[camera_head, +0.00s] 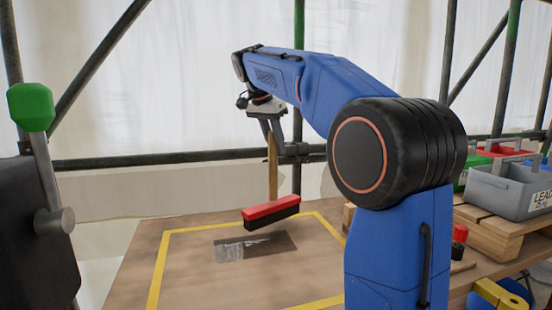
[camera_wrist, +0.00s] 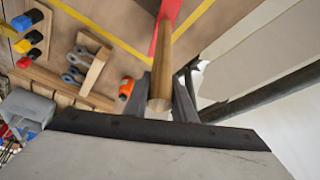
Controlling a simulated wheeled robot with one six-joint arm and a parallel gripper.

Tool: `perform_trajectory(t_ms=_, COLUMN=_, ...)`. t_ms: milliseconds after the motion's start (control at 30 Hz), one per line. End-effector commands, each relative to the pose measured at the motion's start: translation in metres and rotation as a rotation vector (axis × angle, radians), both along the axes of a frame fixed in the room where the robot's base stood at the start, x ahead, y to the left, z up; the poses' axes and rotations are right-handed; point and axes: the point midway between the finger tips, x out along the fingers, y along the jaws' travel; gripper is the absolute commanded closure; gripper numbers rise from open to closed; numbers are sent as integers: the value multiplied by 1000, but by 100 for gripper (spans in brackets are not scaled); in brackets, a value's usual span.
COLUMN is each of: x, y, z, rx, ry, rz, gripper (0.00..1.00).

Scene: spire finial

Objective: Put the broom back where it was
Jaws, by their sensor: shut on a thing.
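The broom has a wooden handle (camera_head: 272,165) and a red head (camera_head: 270,210) with dark bristles. My gripper (camera_head: 270,128) is shut on the upper part of the handle. The broom hangs nearly upright, its bristles above the wooden table (camera_head: 130,285). In the wrist view the handle (camera_wrist: 162,75) runs away from my gripper (camera_wrist: 172,95) between its two fingers, with the red head (camera_wrist: 167,20) beyond. A dark, partly shiny patch (camera_head: 256,246) lies on the table below and near the broom head.
Yellow tape (camera_head: 158,270) frames the table area. At right, a grey bin (camera_head: 510,192) with a label stands on a wooden pallet (camera_head: 490,230). The wrist view shows shackles on a wooden block (camera_wrist: 90,65), an orange item (camera_wrist: 126,88) and several coloured-ended tools (camera_wrist: 30,42). Scaffold poles (camera_head: 180,158) stand behind.

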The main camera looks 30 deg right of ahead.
Motion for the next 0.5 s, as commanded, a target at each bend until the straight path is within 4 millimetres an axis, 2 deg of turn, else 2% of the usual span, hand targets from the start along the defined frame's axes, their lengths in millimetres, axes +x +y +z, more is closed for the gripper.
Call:
perform_trajectory(t_ms=233, x=-1, y=0, z=-30, rx=0, ry=0, rz=0, gripper=98)
perform_trajectory(t_ms=500, x=0, y=0, z=-35, rx=-1, ry=-2, rz=-1, gripper=98)
